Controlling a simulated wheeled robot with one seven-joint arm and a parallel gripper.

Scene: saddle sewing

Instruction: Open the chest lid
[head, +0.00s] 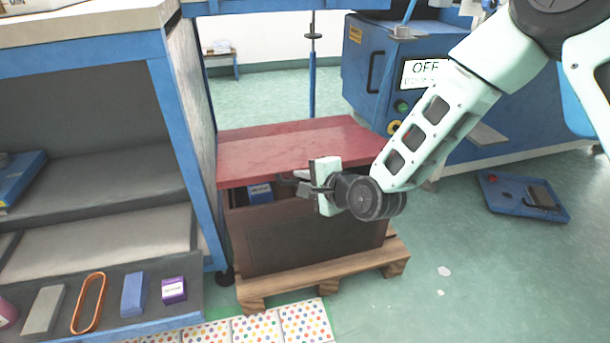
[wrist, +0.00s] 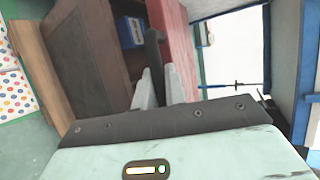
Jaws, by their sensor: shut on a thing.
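The chest (head: 310,240) is a dark brown box on a wooden pallet. Its red lid (head: 280,148) is slightly raised at the front, and a gap shows below the lid's front edge. My gripper (head: 314,190) is at the lid's front edge, in front of this gap. In the wrist view, the fingers (wrist: 158,85) are shut on a dark handle (wrist: 153,45) beside the red lid (wrist: 175,40). A small blue box (head: 260,192) shows inside the chest through the gap. Most of the interior is hidden.
A blue-framed shelf unit (head: 170,130) stands close at the chest's left. A blue machine with an OFF sign (head: 427,72) stands behind to the right. A blue tray (head: 522,196) lies on the floor at right. The pallet (head: 340,270) juts out in front.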

